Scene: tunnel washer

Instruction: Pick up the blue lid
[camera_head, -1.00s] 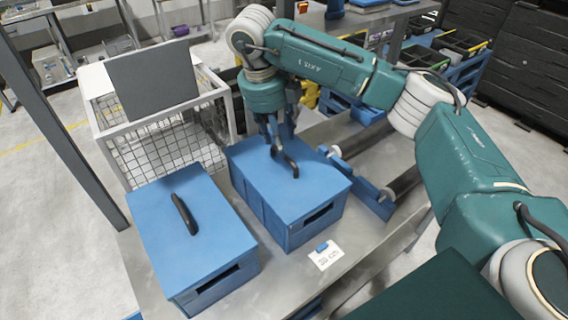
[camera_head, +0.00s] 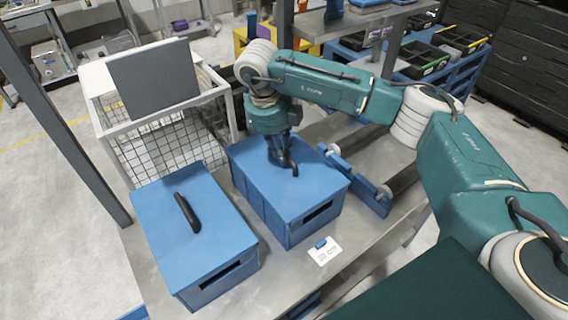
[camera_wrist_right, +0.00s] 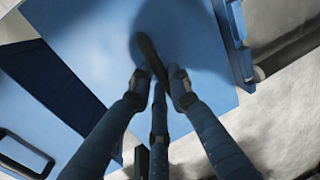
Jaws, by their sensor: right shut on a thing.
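Two blue boxes with blue lids stand side by side on a grey metal table. The right box's blue lid (camera_head: 318,181) has a black handle (camera_head: 293,167), and my right gripper (camera_head: 281,160) is shut on that handle from above. In the right wrist view the gripper's fingers (camera_wrist_right: 160,85) close around the black handle (camera_wrist_right: 150,50), over the blue lid (camera_wrist_right: 190,30). The lid looks seated on its box, with no gap that I can see. The left box's blue lid (camera_head: 220,240) has its own black handle (camera_head: 187,212), which is free. My left gripper is not in view.
A white wire cage (camera_head: 150,150) with a grey panel stands behind the boxes. A blue rail with rollers (camera_head: 357,180) lies right of the right box. A white label card (camera_head: 324,251) lies in front. Shelves with black trays (camera_head: 420,60) stand behind.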

